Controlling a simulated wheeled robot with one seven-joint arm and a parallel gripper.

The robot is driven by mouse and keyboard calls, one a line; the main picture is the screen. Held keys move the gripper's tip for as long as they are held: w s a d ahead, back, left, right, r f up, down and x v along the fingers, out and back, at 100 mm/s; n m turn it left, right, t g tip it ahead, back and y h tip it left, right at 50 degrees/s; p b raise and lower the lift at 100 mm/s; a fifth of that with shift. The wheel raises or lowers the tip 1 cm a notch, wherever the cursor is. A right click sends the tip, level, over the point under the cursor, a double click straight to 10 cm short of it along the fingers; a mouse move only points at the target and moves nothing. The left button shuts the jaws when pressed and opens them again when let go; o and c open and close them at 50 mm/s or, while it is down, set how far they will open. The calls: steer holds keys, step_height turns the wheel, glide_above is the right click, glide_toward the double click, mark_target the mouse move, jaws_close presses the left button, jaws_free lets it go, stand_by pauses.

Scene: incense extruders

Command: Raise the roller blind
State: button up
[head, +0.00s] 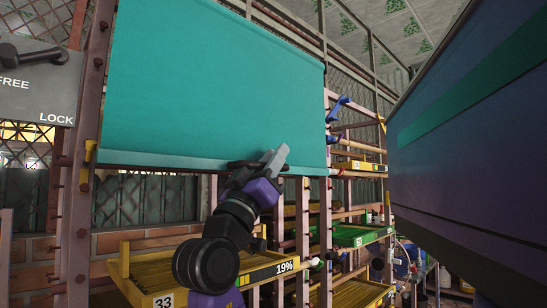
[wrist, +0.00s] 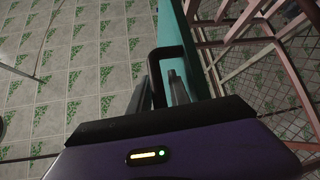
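The teal roller blind (head: 215,80) hangs in front of a rack, its bottom edge level with an upper part of the shelving. A dark loop handle (head: 240,164) is at its bottom bar (head: 160,160). In the wrist view, the handle (wrist: 168,51) rises between and beyond the two fingers of my gripper (wrist: 164,78), next to the blind's teal edge (wrist: 174,35). The fingers stand apart around part of the loop; whether they press on it I cannot tell.
Below the blind are yellow trays (head: 190,280) and a green tray (head: 360,235) on the rack. A grey FREE/LOCK plate with a dark lever (head: 35,85) is at the left. A large dark panel (head: 480,150) fills the right side.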

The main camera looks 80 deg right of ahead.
jaws_close()
stand_by(1.3)
